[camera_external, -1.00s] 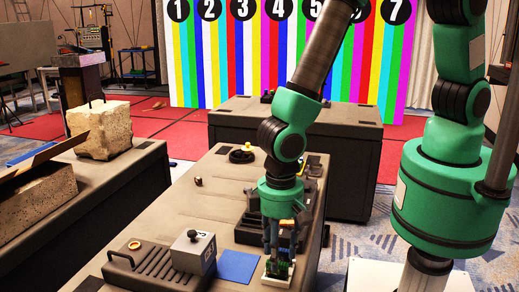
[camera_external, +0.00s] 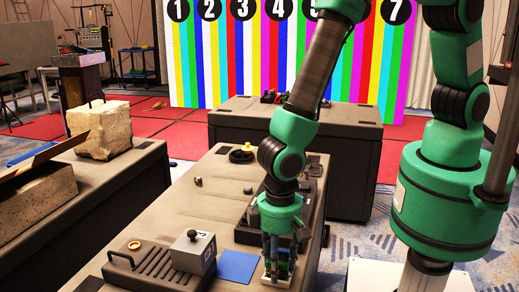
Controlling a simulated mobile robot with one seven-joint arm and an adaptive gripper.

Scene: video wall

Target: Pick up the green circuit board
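The green circuit board (camera_external: 278,272) stands at the near right end of the long dark table, on a small whitish base (camera_external: 270,281). Only a little of it shows, because my gripper is in front of it and around it. My gripper (camera_external: 278,266) points straight down, with its fingertips at the level of the board. The fingers appear to be on either side of the board. Whether they press on it is too small to tell.
A blue square mat (camera_external: 237,266) lies just left of the board. Left of it are a grey box (camera_external: 193,253) and a ribbed dark case (camera_external: 150,270). Dark equipment (camera_external: 247,235) stands close behind my gripper. The table's middle (camera_external: 205,215) is mostly clear.

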